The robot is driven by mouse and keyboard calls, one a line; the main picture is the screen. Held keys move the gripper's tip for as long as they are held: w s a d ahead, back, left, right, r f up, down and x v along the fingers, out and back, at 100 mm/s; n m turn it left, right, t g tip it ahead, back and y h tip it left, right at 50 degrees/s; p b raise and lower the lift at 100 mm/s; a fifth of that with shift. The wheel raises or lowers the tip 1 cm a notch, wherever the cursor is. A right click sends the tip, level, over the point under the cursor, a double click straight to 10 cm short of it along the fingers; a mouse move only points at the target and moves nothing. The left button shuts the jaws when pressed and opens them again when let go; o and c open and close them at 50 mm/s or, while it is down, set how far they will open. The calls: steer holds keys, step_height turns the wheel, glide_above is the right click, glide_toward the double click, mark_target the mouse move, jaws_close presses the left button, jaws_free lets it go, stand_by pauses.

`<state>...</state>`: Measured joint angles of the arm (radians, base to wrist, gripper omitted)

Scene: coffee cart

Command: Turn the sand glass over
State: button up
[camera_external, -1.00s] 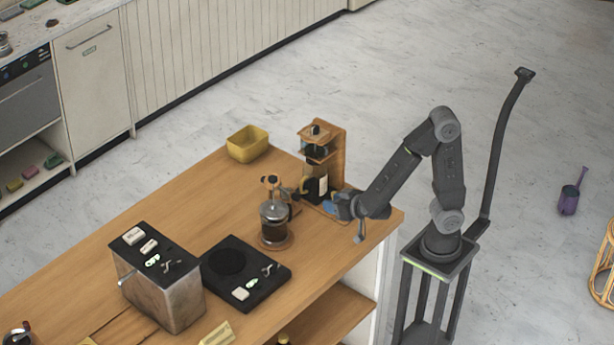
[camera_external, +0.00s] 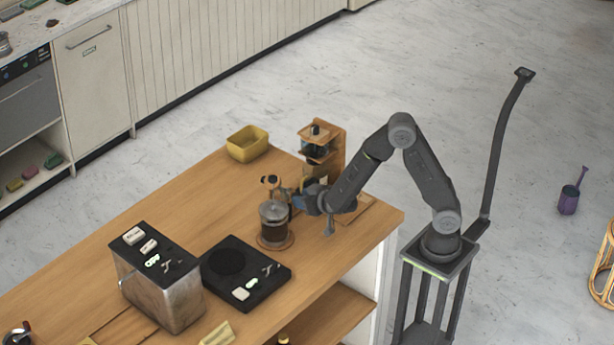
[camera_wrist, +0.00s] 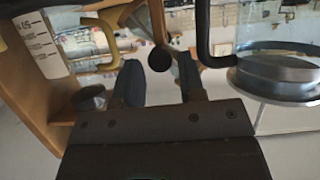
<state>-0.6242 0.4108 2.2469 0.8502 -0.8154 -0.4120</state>
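A small wooden-topped item with dark parts (camera_external: 270,181) stands just behind the French press; it may be the sand glass, but it is too small and covered to be sure. My gripper (camera_external: 297,202) is low over the table, right beside this item and the press. In the wrist view my gripper (camera_wrist: 160,88) has its two fingers apart, with a clear gap between them. A tan wooden piece (camera_wrist: 174,55) and a dark round knob (camera_wrist: 159,59) show beyond the fingertips, not clearly between them. No sand glass can be made out for certain.
The French press (camera_external: 273,224) stands close in front of my gripper; its black handle (camera_wrist: 203,35) is near the right finger. The wooden coffee stand (camera_external: 335,150) is close behind. A yellow bin (camera_external: 247,144), black scale (camera_external: 246,272) and metal box (camera_external: 160,285) stand farther off.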

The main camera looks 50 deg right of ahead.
steer(key=shift+w+f, duration=0.2)
steer(key=shift+w, duration=0.2)
steer(key=c, duration=0.6)
steer(key=shift+c, duration=0.2)
steer(key=m+y, duration=0.1)
steer(key=m, duration=0.1)
steer(key=shift+d+m+y, duration=0.15)
steer(key=shift+m+y, duration=0.15)
steer(key=shift+y, duration=0.1)
steer(key=shift+d+m+y, duration=0.1)
steer(key=shift+m+y, duration=0.7)
steer(key=shift+m, duration=0.3)
